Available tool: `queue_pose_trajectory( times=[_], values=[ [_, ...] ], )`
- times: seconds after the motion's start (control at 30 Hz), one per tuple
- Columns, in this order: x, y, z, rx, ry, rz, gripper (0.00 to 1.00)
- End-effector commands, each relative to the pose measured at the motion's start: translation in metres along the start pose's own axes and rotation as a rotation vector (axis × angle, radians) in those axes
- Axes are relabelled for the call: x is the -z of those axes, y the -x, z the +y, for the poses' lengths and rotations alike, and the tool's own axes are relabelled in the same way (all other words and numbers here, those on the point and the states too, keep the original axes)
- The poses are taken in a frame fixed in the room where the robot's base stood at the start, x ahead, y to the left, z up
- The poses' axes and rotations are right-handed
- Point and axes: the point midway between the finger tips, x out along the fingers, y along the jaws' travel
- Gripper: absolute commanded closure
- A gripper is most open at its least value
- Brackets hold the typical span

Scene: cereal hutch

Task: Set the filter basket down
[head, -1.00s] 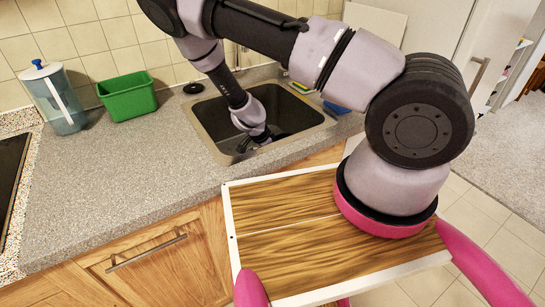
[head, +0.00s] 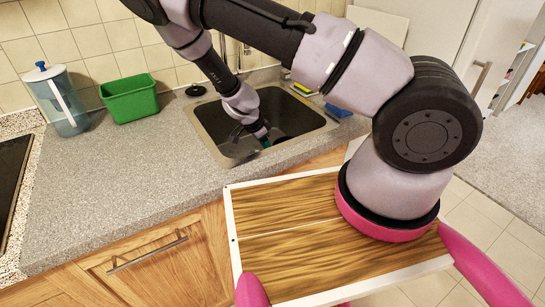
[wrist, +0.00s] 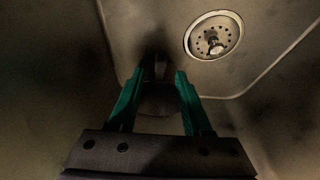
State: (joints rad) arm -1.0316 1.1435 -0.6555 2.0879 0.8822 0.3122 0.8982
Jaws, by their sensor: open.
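My gripper (head: 264,138) is down inside the sink, near its front edge. In the wrist view its two green fingers (wrist: 160,74) are apart. A dark rounded shape (wrist: 160,98) shows between and below the fingers; it is too dark to tell whether this is the filter basket or only part of the sink or a shadow. A round perforated metal strainer (wrist: 213,35) with a small central knob sits at the sink drain, ahead and to the right of the fingers and apart from them. No filter basket can be made out clearly in the head view.
The sink (head: 210,130) has steep walls close around my gripper. A green tub (head: 130,98) and a clear pitcher (head: 58,100) stand on the counter to the left. A blue item (head: 338,111) lies right of the sink. The counter front (head: 120,190) is clear.

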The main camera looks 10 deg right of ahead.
Motion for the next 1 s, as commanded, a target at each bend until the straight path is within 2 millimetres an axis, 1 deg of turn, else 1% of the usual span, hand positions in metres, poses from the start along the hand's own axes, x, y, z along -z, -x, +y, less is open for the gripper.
queue_pose_trajectory(
  times=[0.03, 0.1, 0.23, 0.33, 0.57, 0.67, 0.77, 0.83, 0.97, 1.0],
  values=[
    [-0.001, 0.012, 0.000, 0.003, 0.003, 0.000, 0.51],
    [-0.001, 0.025, 0.000, 0.002, 0.001, -0.001, 0.51],
    [0.000, 0.042, -0.001, 0.002, 0.001, 0.000, 0.51],
    [0.000, 0.049, 0.000, 0.000, 0.000, 0.000, 0.51],
    [0.001, 0.052, 0.000, -0.001, -0.001, -0.002, 0.51],
    [0.001, 0.059, 0.001, -0.007, 0.000, -0.033, 0.51],
    [0.002, 0.077, 0.001, -0.015, 0.011, -0.106, 0.51],
    [0.005, 0.096, 0.002, -0.017, 0.026, -0.177, 0.51],
    [0.016, 0.140, 0.003, 0.007, 0.072, -0.315, 0.51],
    [0.020, 0.155, 0.003, 0.023, 0.089, -0.353, 0.51]
  ],
)
